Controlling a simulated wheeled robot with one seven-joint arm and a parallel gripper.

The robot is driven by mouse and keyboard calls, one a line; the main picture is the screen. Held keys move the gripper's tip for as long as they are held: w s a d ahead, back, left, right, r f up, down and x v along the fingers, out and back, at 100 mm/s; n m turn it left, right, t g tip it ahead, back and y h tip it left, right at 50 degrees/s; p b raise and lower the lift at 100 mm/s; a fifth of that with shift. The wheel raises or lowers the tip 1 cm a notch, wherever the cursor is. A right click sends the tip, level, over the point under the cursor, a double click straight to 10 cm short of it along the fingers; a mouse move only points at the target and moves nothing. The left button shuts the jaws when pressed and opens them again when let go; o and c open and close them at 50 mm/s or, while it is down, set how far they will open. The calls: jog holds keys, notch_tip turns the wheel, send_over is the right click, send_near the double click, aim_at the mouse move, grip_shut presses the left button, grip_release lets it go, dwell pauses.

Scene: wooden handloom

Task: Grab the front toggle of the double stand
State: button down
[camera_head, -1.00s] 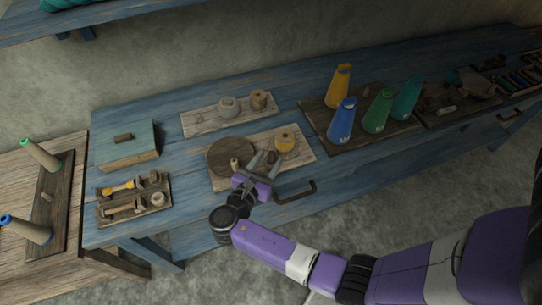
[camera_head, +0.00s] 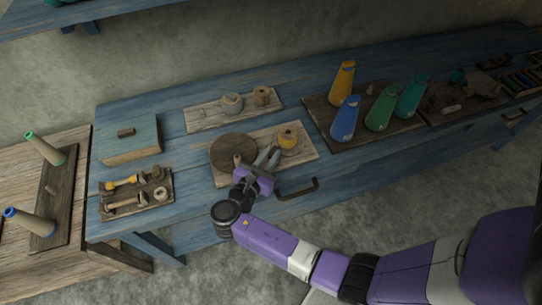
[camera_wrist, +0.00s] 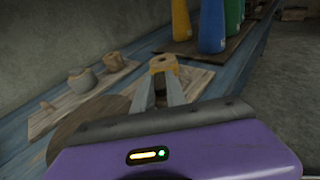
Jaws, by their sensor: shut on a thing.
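A pale wooden stand board (camera_head: 308,151) lies near the front edge of the blue bench. It bears a dark round disc (camera_head: 229,149), a yellow-topped spool (camera_head: 288,138) and a small wooden peg (camera_head: 237,159). My gripper (camera_head: 268,156) reaches over the board's front, between the disc and the spool. Its fingers are shut on a small brown toggle, which they mostly hide. In the wrist view, a brown part of the toggle (camera_wrist: 161,96) shows between the two grey fingers, with the spool (camera_wrist: 163,64) just beyond.
A dark drawer handle (camera_head: 298,190) juts out at the bench front, right of my gripper. Coloured cones (camera_head: 345,118) stand on a dark board to the right. A tool tray (camera_head: 137,194) and a blue-green box (camera_head: 130,140) are left. A board with two pots (camera_head: 233,103) lies behind.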

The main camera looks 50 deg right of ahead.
aim_at(270, 157)
notch_tip(270, 157, up, 18)
